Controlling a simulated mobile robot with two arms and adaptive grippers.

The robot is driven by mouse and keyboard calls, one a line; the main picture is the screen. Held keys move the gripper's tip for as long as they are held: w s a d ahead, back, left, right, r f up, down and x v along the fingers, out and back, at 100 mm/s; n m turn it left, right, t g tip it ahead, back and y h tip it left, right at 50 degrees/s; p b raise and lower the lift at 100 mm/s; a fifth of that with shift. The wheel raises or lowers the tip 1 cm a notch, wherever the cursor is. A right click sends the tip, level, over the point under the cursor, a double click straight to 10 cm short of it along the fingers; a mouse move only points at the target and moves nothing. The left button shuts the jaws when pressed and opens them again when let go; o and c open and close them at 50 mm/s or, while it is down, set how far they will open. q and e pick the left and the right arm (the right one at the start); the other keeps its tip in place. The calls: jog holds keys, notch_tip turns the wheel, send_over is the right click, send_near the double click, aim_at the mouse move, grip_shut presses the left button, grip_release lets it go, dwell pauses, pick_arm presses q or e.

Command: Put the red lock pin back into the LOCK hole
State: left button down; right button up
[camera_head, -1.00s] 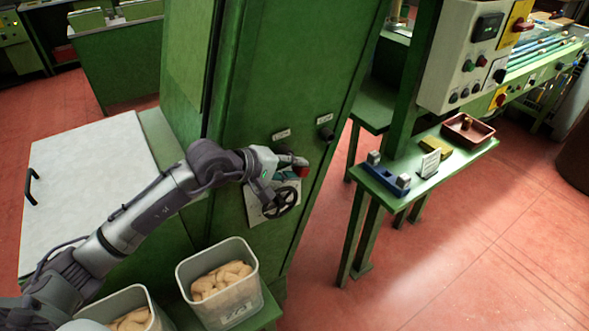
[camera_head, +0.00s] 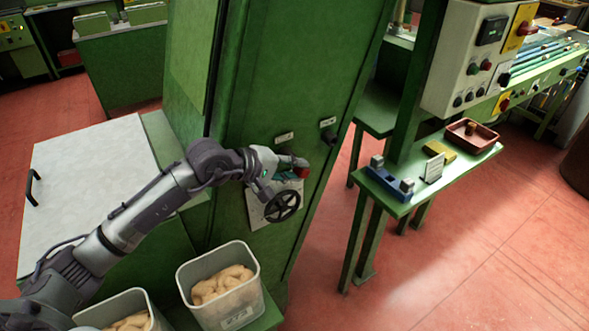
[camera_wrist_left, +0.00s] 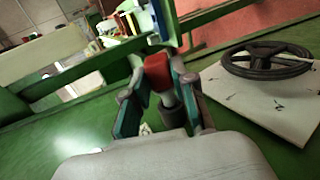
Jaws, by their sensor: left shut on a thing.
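The red lock pin (camera_head: 301,172) is held in my left gripper (camera_head: 290,170), in front of the green cabinet (camera_head: 260,90) and just above the black handwheel (camera_head: 283,206). In the left wrist view, the pin's red head (camera_wrist_left: 157,72) is between the two teal fingers of the left gripper (camera_wrist_left: 160,95), with a pale shaft and a dark collar below it. I cannot tell whether the pin touches the cabinet. Two small labels (camera_head: 284,137) are on the cabinet face, too small to read; a dark knob (camera_head: 329,138) is below the right one. I cannot make out the LOCK hole.
The handwheel (camera_wrist_left: 265,61) stands out over a white plate beside the gripper. A green bench (camera_head: 400,207) at right holds a blue fixture, a yellow block and a red tray (camera_head: 487,143).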

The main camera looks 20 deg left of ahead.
pick_arm(q)
jog(key=shift+w+a, duration=0.1)
jog(key=shift+a, duration=0.05)
dwell(0.3)
jog(key=shift+w+a+b, duration=0.55)
jog(key=shift+a+b, duration=0.15)
jog(key=shift+b, duration=0.05)
dwell(0.4)
jog(key=c, duration=0.9)
grip_release()
jog(key=shift+o, duration=0.2)
jog(key=v, duration=1.2)
